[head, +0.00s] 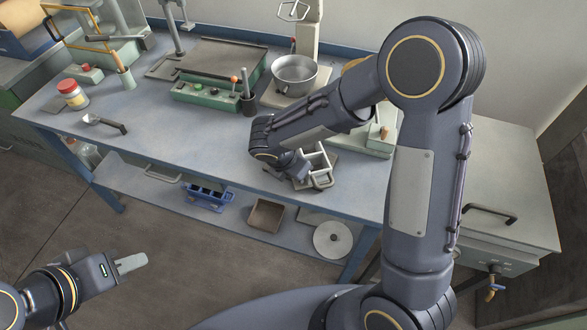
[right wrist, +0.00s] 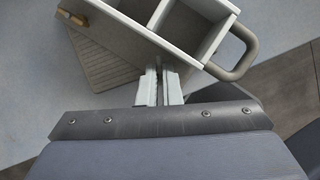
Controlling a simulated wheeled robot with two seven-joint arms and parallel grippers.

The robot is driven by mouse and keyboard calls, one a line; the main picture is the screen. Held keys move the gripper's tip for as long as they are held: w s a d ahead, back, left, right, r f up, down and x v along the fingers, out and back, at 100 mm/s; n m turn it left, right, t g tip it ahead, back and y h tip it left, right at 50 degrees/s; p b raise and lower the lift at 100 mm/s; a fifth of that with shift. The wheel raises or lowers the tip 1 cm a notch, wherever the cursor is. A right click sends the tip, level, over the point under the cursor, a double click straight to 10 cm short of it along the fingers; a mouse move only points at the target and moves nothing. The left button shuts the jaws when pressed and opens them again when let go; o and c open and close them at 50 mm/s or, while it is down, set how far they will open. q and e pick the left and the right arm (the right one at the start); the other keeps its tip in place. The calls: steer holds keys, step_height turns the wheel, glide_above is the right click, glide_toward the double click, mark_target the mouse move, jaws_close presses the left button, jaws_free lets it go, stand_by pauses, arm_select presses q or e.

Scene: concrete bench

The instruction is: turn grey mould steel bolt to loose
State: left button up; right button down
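The grey mould (head: 318,166) sits near the bench's front edge in the head view, partly hidden by my right arm. In the right wrist view the mould (right wrist: 160,35) shows open compartments, a loop handle (right wrist: 240,55) at right and a small brown knob (right wrist: 72,17) at left. My right gripper (right wrist: 159,82) is at the mould's near wall. Its fingers are close together with a thin grey piece between them, perhaps the steel bolt; whether they press on it I cannot tell. My left gripper (head: 132,263) is away from the bench at lower left, its fingers together and empty.
A ribbed pad (right wrist: 105,60) lies under the mould. A green control box (head: 205,92), a steel pot (head: 295,75), a red-lidded jar (head: 72,93) and a black-handled tool (head: 104,123) are on the bench.

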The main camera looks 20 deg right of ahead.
steer(key=n, duration=0.2)
steer(key=n+t+y, duration=0.1)
steer(key=n, duration=0.1)
steer(key=shift+s+d+r+n, duration=0.1)
steer(key=shift+d+n, duration=0.1)
steer(key=shift+n, duration=0.1)
steer(key=shift+d+n+t+y+p, duration=0.15)
steer(key=shift+n+y+p, duration=0.35)
steer(key=shift+n, duration=0.65)
steer(key=shift+d+n+t+y+p, duration=0.1)
steer(key=shift+n+t+y+p, duration=0.3)
steer(key=shift+n, duration=0.75)
steer(key=shift+a, duration=0.1)
steer(key=c, duration=1.9)
jaws_free()
steer(key=shift+s, duration=0.1)
